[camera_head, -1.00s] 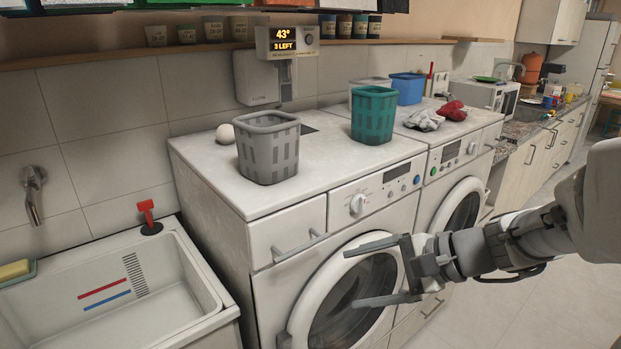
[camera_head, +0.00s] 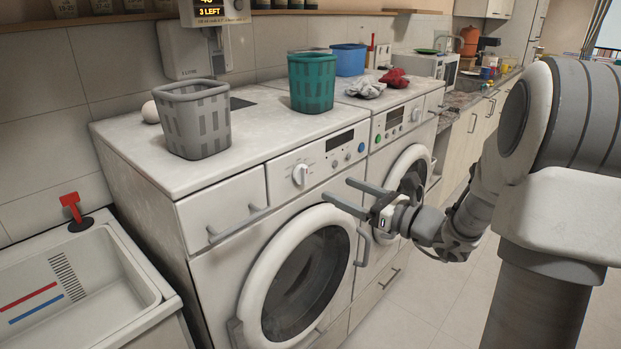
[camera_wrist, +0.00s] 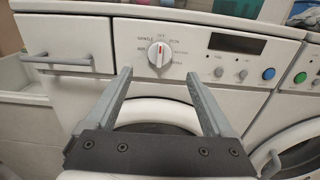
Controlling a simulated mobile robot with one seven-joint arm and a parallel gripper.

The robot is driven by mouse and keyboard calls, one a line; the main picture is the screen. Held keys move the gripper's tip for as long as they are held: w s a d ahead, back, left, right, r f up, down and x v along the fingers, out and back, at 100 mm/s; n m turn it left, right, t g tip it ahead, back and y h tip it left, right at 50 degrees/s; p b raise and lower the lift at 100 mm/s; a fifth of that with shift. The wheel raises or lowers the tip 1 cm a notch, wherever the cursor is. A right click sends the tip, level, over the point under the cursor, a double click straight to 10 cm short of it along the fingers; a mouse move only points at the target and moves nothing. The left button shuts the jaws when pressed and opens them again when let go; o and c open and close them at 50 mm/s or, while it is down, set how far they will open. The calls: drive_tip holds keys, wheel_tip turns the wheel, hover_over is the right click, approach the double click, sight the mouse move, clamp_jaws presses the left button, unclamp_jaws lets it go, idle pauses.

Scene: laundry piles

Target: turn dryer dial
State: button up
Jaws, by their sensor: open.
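The white round dial (camera_head: 300,175) is on the front panel of the left front-loading machine (camera_head: 230,255). In the wrist view the dial (camera_wrist: 159,54) has a red mark near its top, by the printed OFF; other printed settings surround it. My gripper (camera_head: 338,190) is open and empty, in front of the panel and to the right of the dial in the head view. In the wrist view my gripper (camera_wrist: 158,73) has its fingers spread, with the dial just beyond and between the tips. I see no contact with the dial.
A second machine with its own dial (camera_head: 415,113) stands to the right. A grey basket (camera_head: 195,120), a teal basket (camera_head: 311,83) and red cloth (camera_head: 395,78) lie on top. A round door (camera_head: 300,285) and a drawer handle (camera_wrist: 60,59) stick out nearby. A sink (camera_head: 130,285) is at the left.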

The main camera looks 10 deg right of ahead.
sight(307, 174)
drive_tip(key=x, duration=1)
drive_tip(key=shift+b, duration=0.3)
drive_tip(key=shift+c, duration=0.2)
drive_tip(key=c, duration=1.3)
